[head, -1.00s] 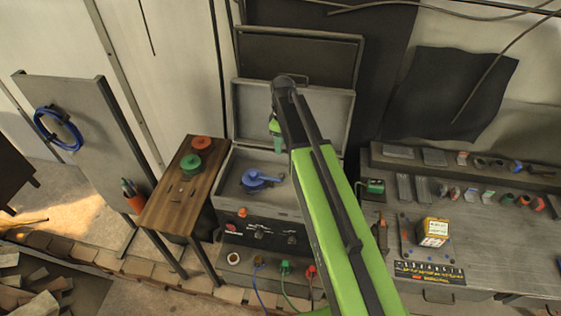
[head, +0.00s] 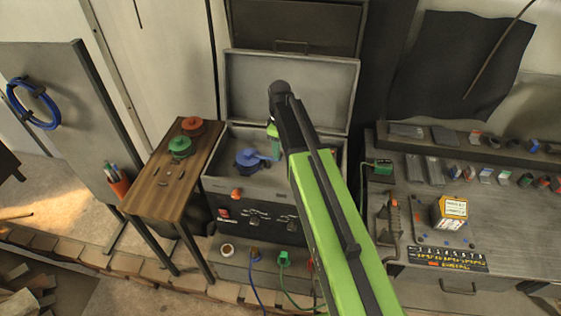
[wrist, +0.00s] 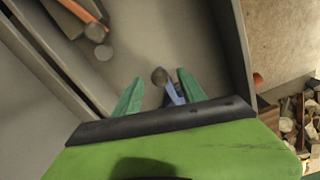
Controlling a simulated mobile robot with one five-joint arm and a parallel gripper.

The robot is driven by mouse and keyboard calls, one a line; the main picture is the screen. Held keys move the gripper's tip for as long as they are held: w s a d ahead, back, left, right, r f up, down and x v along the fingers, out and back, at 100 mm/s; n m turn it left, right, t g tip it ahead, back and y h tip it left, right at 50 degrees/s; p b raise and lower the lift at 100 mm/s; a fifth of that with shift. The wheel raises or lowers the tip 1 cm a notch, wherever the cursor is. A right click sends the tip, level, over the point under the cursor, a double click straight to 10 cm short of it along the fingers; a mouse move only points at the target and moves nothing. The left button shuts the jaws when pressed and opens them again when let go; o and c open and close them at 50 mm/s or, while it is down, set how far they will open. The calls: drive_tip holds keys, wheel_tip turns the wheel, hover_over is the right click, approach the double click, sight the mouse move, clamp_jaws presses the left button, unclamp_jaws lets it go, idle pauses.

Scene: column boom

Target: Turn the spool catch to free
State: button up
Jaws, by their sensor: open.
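A blue spool-like part with a short arm (head: 247,158) sits inside the open grey case (head: 222,187) in the head view. My gripper (head: 273,138) is over the right side of the case, near the end of the blue arm. In the wrist view my gripper (wrist: 158,90) has its two green fingers apart. A blue bar (wrist: 173,92) and a round grey-brown knob (wrist: 159,76) show between and just beyond the fingers. I cannot tell whether the fingers touch them. My palm hides the rest of the blue part. Which piece is the catch is not clear.
A wooden side table (head: 160,205) left of the case holds a green spool (head: 180,147) and an orange one (head: 193,124). The case's lid (head: 310,85) stands open behind. A workbench (head: 400,225) with tools and a yellow box (head: 450,210) is at right.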

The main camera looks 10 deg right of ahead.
wheel_tip(320, 180, down, 2)
drive_tip(key=shift+f+b, duration=0.1)
drive_tip(key=shift+b, duration=0.35)
drive_tip(key=shift+r, duration=0.2)
drive_tip(key=shift+c, duration=0.3)
